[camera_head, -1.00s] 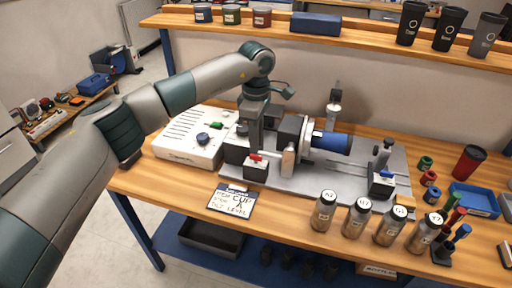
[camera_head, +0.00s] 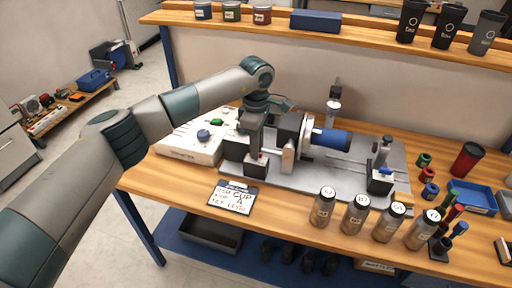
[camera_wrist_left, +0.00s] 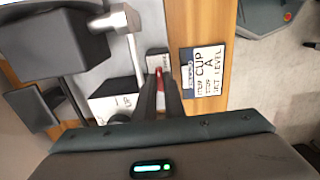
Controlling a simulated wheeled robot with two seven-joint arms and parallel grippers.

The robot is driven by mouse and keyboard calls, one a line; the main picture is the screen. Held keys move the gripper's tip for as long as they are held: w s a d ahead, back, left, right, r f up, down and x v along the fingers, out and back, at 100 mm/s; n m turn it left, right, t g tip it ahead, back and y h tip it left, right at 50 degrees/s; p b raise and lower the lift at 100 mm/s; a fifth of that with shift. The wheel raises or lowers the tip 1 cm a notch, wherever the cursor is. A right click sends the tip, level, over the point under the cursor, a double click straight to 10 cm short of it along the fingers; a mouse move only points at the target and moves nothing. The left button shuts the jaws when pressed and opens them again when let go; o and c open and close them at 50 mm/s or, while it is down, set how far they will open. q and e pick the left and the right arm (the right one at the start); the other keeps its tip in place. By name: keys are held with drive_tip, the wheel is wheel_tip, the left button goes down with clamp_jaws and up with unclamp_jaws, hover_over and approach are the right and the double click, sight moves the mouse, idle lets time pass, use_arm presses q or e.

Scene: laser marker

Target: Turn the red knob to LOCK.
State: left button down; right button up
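The red knob (camera_wrist_left: 159,80) shows as a narrow red strip between my left fingertips in the left wrist view. In the head view my left gripper (camera_head: 256,156) points down over the small knob block (camera_head: 254,168) at the front of the grey machine plate and hides most of the knob. The left fingers (camera_wrist_left: 160,88) stand close on both sides of the knob; whether they press on it cannot be told. The lettering on the block is too small to read. My right gripper is not in view.
A blue-ended chuck (camera_head: 330,139) is right of the gripper. A written card (camera_head: 232,197) lies in front. Several steel bottles (camera_head: 356,214) line the front right edge.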

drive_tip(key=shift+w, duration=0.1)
